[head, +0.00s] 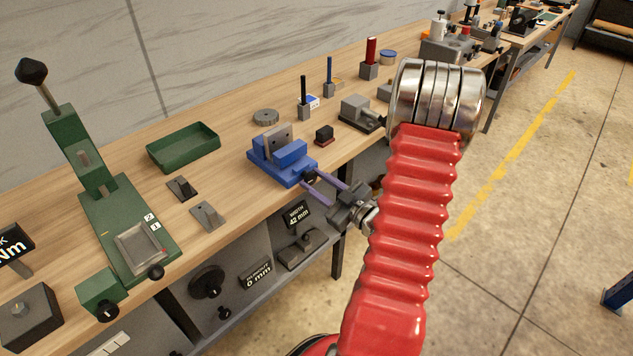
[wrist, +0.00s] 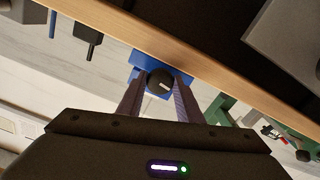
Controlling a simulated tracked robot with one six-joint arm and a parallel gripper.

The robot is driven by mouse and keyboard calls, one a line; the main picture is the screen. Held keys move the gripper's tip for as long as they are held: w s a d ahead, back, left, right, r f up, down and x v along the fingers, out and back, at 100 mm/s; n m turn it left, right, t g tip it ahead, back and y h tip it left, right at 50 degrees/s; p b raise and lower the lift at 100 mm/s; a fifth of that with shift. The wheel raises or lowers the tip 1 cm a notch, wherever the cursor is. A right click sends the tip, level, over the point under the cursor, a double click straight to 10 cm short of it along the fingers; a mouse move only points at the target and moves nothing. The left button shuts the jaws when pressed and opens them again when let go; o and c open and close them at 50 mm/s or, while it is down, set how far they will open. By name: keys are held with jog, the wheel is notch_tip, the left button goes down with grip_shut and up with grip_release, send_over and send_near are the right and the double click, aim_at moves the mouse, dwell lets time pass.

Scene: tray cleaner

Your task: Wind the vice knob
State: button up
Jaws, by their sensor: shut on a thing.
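The blue vice (head: 292,165) stands at the front edge of the wooden bench in the head view, with a grey block (head: 278,138) between its jaws. Its dark round knob (wrist: 160,84) faces me in the wrist view, with a pale mark on its face. My gripper (head: 311,178) reaches in from the bench front. Its two purplish fingers lie on either side of the knob and are shut on it. The vice's blue body (wrist: 150,58) shows behind the knob. In the head view the knob is mostly hidden by the fingers.
A sign below the vice (head: 297,213) reads "WIDTH 42 mm". A green press (head: 125,225) and a green tray (head: 183,147) stand to the left. A small dark red-based block (head: 324,135) and a grey clamp (head: 360,112) stand to the right.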

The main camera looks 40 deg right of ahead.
jog(key=shift+f, duration=0.2)
jog(key=o, duration=1)
jog(key=shift+r, duration=0.15)
jog(key=shift+o, duration=0.2)
jog(key=s, duration=1.3)
jog(key=shift+s+d, duration=0.2)
jog(key=shift+s, duration=0.2)
